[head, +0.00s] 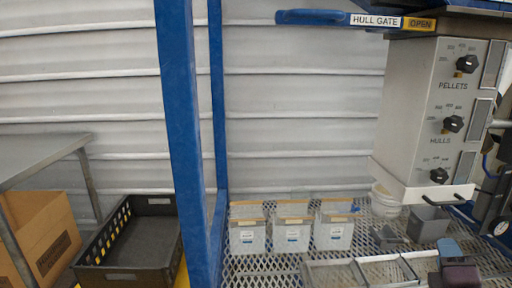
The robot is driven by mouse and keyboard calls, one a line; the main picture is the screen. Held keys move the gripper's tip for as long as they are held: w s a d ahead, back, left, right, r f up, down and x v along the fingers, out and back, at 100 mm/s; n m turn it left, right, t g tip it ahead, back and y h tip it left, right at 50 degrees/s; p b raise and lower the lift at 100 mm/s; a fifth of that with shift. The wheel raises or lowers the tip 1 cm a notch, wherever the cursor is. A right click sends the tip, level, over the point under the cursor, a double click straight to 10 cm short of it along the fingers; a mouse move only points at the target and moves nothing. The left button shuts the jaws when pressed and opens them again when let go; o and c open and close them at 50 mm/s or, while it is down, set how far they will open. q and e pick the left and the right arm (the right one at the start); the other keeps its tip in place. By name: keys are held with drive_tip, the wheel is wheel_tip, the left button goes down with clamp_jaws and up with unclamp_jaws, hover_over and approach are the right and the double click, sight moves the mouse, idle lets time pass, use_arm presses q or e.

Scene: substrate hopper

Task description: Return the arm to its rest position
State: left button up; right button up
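My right gripper (490,196) seems to be the dark shape at the right edge, beside the dispenser's lower corner. It is partly cut off and too small to show whether its fingers are apart. I see nothing held in it. My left gripper is not in view.
A grey dispenser (408,115) with PELLETS and HULLS knobs stands at right, under a blue HULL GATE lever (315,17) marked OPEN. Labelled boxes (291,237), a white bucket (384,203) and a grey bin (428,225) stand on mesh. A blue post (181,130) and black crate (130,276) are left.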

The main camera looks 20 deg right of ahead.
drive_tip(key=s+a+f+m+g+y, duration=0.25)
drive_tip(key=s+f+m+g, duration=0.2)
drive_tip(key=s+f, duration=0.45)
drive_tip(key=s+a+f+m+g+y, duration=0.1)
drive_tip(key=s+a+f+m+g, duration=0.4)
drive_tip(key=s+f, duration=0.4)
drive_tip(key=s+a+f+m+g+y, duration=0.2)
drive_tip(key=s+a+f+g+y, duration=0.15)
drive_tip(key=s+a, duration=0.4)
drive_tip(key=s+a+f+m+g+y, duration=0.35)
drive_tip(key=s+a, duration=0.25)
drive_tip(key=s, duration=0.2)
use_arm(q)
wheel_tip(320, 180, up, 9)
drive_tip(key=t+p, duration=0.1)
drive_tip(key=p, duration=1)
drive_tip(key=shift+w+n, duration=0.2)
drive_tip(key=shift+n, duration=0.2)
use_arm(e)
drive_tip(key=w+r+t, duration=0.3)
drive_tip(key=w+t, duration=0.3)
drive_tip(key=w, duration=0.1)
drive_tip(key=w+r+n+t, duration=0.1)
drive_tip(key=w+r+t, duration=0.2)
drive_tip(key=w+t, duration=0.2)
drive_tip(key=w, duration=0.2)
drive_tip(key=shift+w+a+r+n+t+y, duration=0.3)
drive_tip(key=shift+w+a+r+t+y, duration=0.05)
drive_tip(key=shift+w+r, duration=0.05)
